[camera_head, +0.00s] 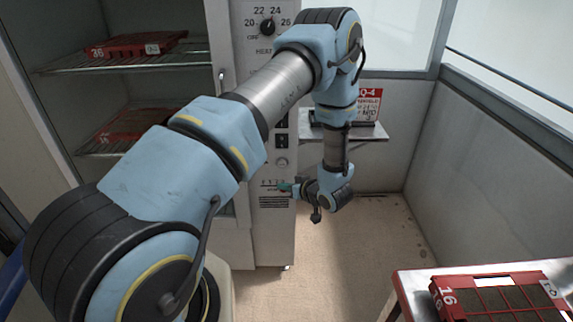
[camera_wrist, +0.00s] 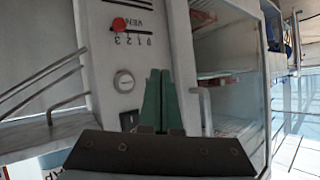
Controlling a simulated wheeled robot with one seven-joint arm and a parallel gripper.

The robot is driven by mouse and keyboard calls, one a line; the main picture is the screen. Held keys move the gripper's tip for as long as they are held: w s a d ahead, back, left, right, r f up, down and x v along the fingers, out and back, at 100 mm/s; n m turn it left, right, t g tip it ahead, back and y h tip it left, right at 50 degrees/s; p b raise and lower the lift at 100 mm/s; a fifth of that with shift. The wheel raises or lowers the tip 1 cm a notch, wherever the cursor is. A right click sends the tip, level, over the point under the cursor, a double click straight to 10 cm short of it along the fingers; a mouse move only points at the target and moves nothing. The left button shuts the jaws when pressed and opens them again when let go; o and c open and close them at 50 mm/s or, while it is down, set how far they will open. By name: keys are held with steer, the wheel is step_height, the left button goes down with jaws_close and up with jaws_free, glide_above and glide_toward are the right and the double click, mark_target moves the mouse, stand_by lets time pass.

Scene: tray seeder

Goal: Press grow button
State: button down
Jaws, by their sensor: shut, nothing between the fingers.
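The tall light-grey control panel (camera_head: 266,95) stands beside the glass-doored cabinet in the head view. A round pale button (camera_head: 281,162) sits low on it; it also shows in the wrist view (camera_wrist: 124,81). No grow label is readable, so I cannot tell for sure that this is the grow button. My gripper (camera_head: 284,187) is shut and empty, near the panel's lower part, below the round button. In the wrist view my teal fingers (camera_wrist: 159,75) are together and appear just right of that button. I cannot tell whether they touch the panel.
A dark switch (camera_head: 281,140) sits above the button. The vent scale has a red knob (camera_wrist: 119,25). A heat dial (camera_head: 268,27) is at the top. The cabinet holds red trays (camera_head: 135,45). A small shelf (camera_head: 368,132) is behind my arm; a tray table (camera_head: 404,285) is at lower right.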

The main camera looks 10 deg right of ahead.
steer(key=shift+w, duration=0.15)
steer(key=b, duration=0.2)
glide_toward(279, 166)
steer(key=shift+w+a+f, duration=1.55)
steer(key=shift+w, duration=0.1)
steer(key=shift+w, duration=0.15)
stand_by(0.7)
steer(key=shift+w+d, duration=0.1)
steer(key=shift+w, duration=0.15)
steer(key=shift+w+d, duration=0.1)
steer(key=shift+w, duration=0.4)
stand_by(1.0)
steer(key=shift+s, duration=0.9)
steer(key=shift+s+a+p, duration=0.2)
steer(key=shift+s+p, duration=0.05)
steer(key=shift+s, duration=0.6)
steer(key=shift+s+a+p, duration=0.2)
steer(key=shift+s+a, duration=0.05)
steer(key=shift+s, duration=0.55)
steer(key=shift+s+a+p, duration=0.2)
steer(key=shift+s+p, duration=0.05)
steer(key=shift+s, duration=0.6)
